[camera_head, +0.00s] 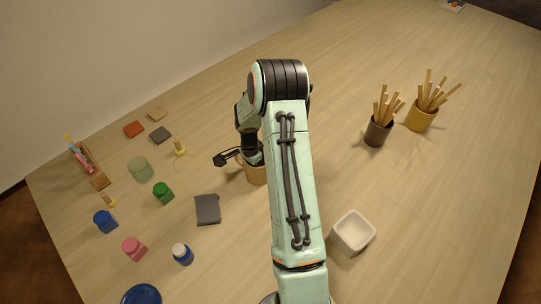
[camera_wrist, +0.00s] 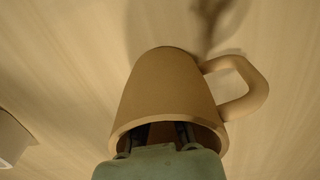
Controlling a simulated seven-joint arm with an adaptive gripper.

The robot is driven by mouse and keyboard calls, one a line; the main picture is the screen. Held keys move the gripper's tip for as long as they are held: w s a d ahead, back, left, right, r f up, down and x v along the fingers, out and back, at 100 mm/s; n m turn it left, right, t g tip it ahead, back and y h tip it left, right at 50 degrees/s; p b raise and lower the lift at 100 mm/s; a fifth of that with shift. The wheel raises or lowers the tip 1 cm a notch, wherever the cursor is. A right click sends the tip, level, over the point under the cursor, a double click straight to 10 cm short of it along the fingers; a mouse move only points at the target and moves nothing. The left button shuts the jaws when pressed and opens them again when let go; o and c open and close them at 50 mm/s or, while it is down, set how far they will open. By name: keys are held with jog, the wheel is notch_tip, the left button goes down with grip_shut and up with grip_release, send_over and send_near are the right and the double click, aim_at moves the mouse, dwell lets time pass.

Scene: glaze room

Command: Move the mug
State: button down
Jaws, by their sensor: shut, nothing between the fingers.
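A tan mug (camera_head: 257,175) stands on the wooden table, partly hidden behind my arm in the head view. In the wrist view the mug (camera_wrist: 168,88) fills the middle, with its handle (camera_wrist: 245,88) on the right and its rim at the bottom of the picture. My gripper (camera_wrist: 157,135) is at the mug's mouth, with its fingers seen against the opening. It is shut with nothing held. In the head view my gripper (camera_head: 253,158) is over the mug, its fingertips hidden.
A white square bowl (camera_head: 353,232) stands at the right of my arm. A brown cup (camera_head: 377,133) and a yellow cup (camera_head: 421,119) hold wooden sticks. Several small jars, including a green one (camera_head: 163,193), and a dark grey block (camera_head: 207,209) lie left.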

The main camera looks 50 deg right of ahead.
jog(key=shift+a, duration=1)
